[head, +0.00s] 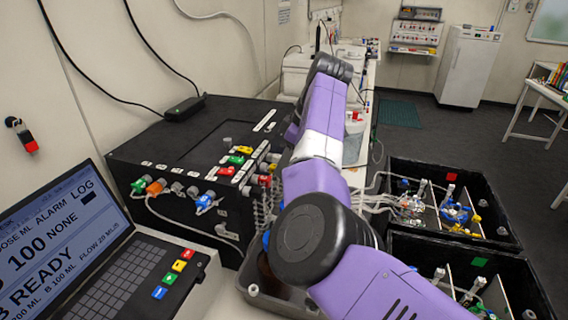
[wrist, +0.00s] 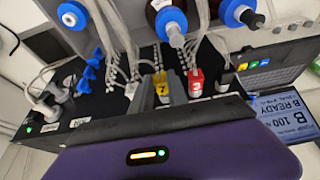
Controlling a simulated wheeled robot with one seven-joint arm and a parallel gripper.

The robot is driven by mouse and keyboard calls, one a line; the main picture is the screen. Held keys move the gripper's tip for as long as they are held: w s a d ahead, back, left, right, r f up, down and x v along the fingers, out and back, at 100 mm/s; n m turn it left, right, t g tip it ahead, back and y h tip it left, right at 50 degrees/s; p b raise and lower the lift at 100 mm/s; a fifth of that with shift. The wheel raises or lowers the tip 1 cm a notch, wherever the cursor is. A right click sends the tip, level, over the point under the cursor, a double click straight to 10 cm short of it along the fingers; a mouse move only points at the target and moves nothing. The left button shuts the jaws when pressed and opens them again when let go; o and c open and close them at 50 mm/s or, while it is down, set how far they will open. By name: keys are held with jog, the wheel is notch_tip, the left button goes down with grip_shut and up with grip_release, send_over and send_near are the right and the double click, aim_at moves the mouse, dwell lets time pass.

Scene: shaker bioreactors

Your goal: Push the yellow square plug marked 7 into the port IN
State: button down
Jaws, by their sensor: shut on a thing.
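My gripper (wrist: 163,88) shows in the wrist view, with its grey fingers closed on the yellow plug (wrist: 162,86) marked 7. The plug is upright in the picture, and a pale tube runs from it. In the head view my arm hides my gripper and the held plug.
A red plug (wrist: 196,82) stands just right of my fingers. Blue-capped bottles (wrist: 172,24) and several tubes hang close by. The black unit (head: 190,140) carries coloured connectors on its front. A laptop-like console (head: 60,240) and black divided crates (head: 450,200) flank my arm.

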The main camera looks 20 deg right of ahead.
jog(key=shift+w+a, duration=0.25)
jog(key=shift+a, duration=0.1)
dwell(0.6)
jog(key=c, duration=1.2)
grip_release()
jog(key=v, duration=0.8)
jog(key=shift+f, duration=0.1)
